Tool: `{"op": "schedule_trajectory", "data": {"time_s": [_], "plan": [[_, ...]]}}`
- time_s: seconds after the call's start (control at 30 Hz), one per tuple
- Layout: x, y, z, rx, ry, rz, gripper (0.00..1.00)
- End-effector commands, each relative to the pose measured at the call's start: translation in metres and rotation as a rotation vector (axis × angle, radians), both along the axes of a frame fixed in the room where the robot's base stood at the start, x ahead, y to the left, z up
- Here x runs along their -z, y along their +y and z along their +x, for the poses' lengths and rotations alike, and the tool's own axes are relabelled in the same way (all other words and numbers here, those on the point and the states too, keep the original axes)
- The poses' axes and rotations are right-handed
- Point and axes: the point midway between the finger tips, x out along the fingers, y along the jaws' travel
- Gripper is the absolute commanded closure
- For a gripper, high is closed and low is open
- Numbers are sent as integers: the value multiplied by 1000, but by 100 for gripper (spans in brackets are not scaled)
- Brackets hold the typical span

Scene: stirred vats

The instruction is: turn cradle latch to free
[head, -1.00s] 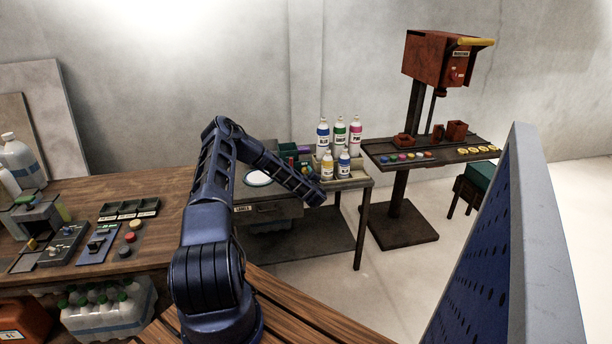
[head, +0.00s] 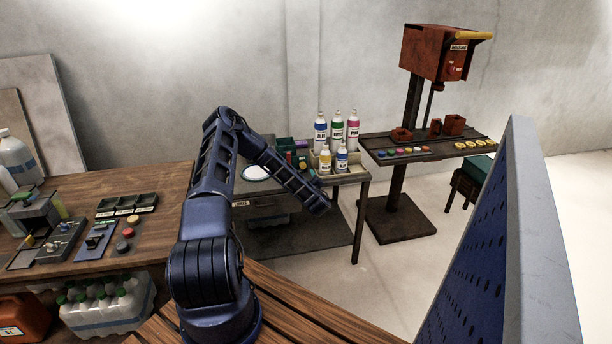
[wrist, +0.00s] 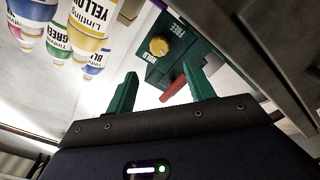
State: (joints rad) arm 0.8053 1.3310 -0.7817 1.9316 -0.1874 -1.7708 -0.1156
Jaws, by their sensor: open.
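A dark green latch panel (wrist: 178,68) shows in the wrist view, upside down, with the words FREE and HOLD on it. A round yellow knob (wrist: 159,46) sits beside the HOLD word. A red lever (wrist: 172,89) sticks out from the panel's near edge. My gripper (wrist: 159,68) is open, with its two green fingers apart and nothing between them that they touch. The panel and lever lie beyond and between the fingertips. Which word the latch points to is hard to tell. In the head view my arm hides the gripper.
Labelled bottles (wrist: 93,18) hang in the wrist view's upper left; in the head view several bottles (head: 337,132) stand on a rack. A red machine (head: 433,52) stands behind right. A blue perforated panel (head: 480,230) is close on the right. A wooden bench (head: 165,190) is at left.

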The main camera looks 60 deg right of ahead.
Motion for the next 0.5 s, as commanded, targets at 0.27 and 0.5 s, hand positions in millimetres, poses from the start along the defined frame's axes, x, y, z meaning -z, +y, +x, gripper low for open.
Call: {"op": "schedule_trajectory", "data": {"time_s": [0.27, 0.5], "plan": [[0, 10, -10, 1, -1, -1, 47], [0, 9, -10, 1, -1, 2, 47]]}}
